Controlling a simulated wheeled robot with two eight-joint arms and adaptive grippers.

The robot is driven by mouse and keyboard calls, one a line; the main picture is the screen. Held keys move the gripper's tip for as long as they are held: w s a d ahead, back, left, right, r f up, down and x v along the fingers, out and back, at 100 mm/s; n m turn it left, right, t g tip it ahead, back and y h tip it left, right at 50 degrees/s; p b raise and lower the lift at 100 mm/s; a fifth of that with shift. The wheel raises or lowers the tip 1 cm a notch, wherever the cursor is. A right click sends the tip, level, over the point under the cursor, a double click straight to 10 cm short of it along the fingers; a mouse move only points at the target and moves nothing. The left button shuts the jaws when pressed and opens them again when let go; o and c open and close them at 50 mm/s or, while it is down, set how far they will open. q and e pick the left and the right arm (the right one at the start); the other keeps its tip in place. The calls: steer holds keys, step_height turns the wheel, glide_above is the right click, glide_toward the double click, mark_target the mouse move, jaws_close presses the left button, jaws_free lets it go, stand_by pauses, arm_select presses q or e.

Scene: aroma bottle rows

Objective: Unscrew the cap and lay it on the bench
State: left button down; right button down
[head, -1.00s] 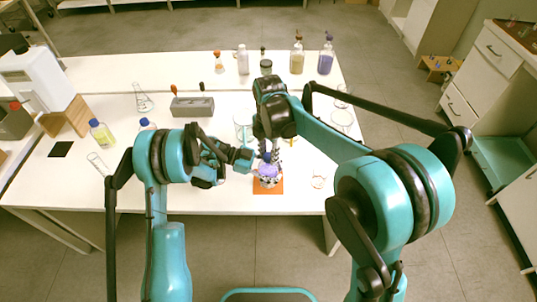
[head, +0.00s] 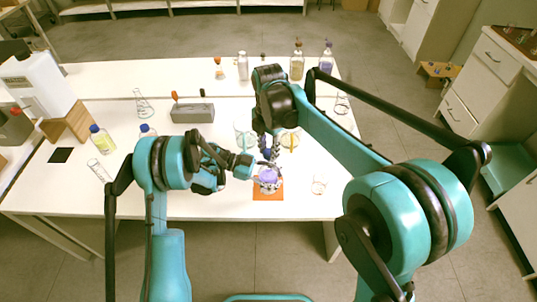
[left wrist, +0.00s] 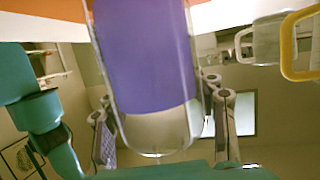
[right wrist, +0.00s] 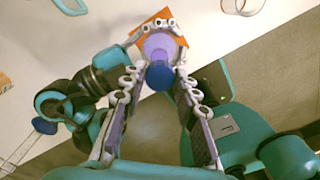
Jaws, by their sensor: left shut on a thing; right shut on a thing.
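A clear bottle of purple liquid (head: 268,174) stands on an orange mat (head: 268,195) near the bench's front edge. It fills the middle of the left wrist view (left wrist: 148,60). My left gripper (head: 262,182) is shut around the bottle's body. My right gripper (right wrist: 158,78) points down from above, shut on the blue cap (right wrist: 160,78). The cap lines up over the bottle in the right wrist view. The head view is too small to tell whether a gap separates cap and bottle neck. The fingers partly hide the cap there.
Beakers stand close behind the bottle, one with yellow (head: 290,139). A small glass (head: 319,184) is to the right. A grey rack (head: 193,110), a flask (head: 143,102) and blue-capped bottles are left. Bare bench (head: 225,205) lies left of the mat.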

arm_select(q)
steer(key=shift+c, duration=2.2)
jaws_free()
